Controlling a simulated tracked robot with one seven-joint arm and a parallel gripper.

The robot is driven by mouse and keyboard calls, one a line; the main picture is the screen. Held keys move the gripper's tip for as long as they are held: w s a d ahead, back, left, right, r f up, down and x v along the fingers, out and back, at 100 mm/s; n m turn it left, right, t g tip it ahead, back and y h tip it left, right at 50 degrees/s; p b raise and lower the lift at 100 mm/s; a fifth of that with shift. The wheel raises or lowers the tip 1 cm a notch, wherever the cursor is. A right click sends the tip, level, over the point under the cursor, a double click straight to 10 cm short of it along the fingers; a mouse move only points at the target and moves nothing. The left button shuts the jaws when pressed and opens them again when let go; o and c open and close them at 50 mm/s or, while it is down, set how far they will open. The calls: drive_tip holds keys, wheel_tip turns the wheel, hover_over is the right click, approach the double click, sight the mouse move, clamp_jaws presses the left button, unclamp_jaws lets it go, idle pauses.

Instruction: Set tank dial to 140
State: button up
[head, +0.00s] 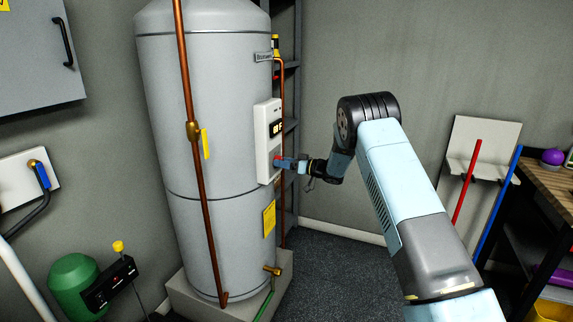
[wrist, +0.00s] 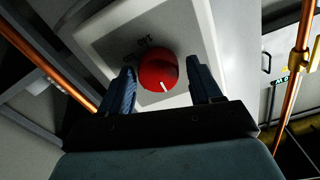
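The tank (head: 200,110) is a tall grey cylinder left of centre in the head view. A white control panel (head: 263,150) with a dark display (head: 276,128) is on its right side. The red dial (wrist: 158,72) with a white pointer mark sits on the panel, clear in the wrist view. My gripper (wrist: 163,84) is at the dial, its two blue fingers apart on either side of it, with visible gaps at both sides. In the head view my gripper (head: 282,162) is at the lower panel and mostly hides the dial. The display's digits are too small to read.
A copper pipe (head: 190,130) runs up the tank's front, and another copper pipe (head: 282,90) runs behind the panel's right edge. A dark shelf frame (head: 291,125) stands behind the tank. Open floor (head: 335,270) lies right of the tank.

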drive_tip(key=c, duration=0.7)
drive_tip(key=shift+w+d+f, duration=0.1)
drive_tip(key=shift+d, duration=0.4)
drive_tip(key=shift+c, duration=0.4)
drive_tip(key=m, duration=1.8)
drive_tip(key=a+m, duration=0.1)
drive_tip(key=m, duration=0.8)
drive_tip(key=shift+s+a+f, duration=0.1)
drive_tip(key=shift+s+f, duration=0.15)
drive_tip(key=shift+f, duration=0.1)
drive_tip(key=shift+o, duration=0.2)
drive_tip(key=m, duration=0.4)
drive_tip(key=shift+m, duration=0.4)
drive_tip(key=shift+a+r+m, duration=0.1)
drive_tip(key=shift+r+m, duration=0.05)
drive_tip(key=shift+m, duration=1.95)
drive_tip(key=shift+c, duration=0.2)
